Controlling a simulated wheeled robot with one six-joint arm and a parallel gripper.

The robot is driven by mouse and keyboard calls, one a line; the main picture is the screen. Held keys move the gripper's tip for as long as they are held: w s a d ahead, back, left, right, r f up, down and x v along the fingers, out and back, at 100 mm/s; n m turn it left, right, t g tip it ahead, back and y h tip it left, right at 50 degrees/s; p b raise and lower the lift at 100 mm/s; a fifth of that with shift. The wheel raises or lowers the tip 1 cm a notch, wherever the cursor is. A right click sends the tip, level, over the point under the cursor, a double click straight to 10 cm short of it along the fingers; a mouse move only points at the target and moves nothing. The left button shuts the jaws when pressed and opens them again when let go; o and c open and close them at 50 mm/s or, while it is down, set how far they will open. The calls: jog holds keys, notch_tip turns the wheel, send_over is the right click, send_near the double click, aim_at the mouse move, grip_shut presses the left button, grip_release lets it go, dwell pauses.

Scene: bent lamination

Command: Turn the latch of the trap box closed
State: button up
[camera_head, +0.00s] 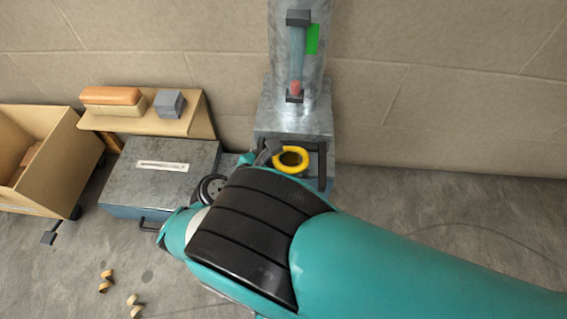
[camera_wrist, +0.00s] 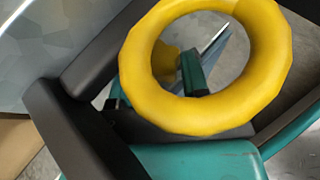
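The trap box (camera_head: 293,121) is a grey metal box at the foot of an upright metal duct, in the upper middle of the head view. A dark bar (camera_head: 322,165) hangs from its front right. A yellow ring (camera_head: 290,160) is just below the box front; it also shows large and close in the wrist view (camera_wrist: 268,50). I cannot tell which part is the latch. My gripper (camera_head: 264,153) is mostly hidden behind my teal and black arm, at the ring's left. Dark bars surround the ring's left side in the wrist view; the grip is unclear.
A grey metal case (camera_head: 175,165) with a white label stands left of my arm. A wooden shelf (camera_head: 190,122) bears an orange-brown block and a grey cube. A wooden box (camera_head: 55,150) is at the far left. Curled shavings (camera_head: 104,287) lie on the floor. Floor at right is clear.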

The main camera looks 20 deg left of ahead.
jog(key=o, duration=0.4)
jog(key=shift+o, duration=0.2)
jog(key=shift+r, duration=0.1)
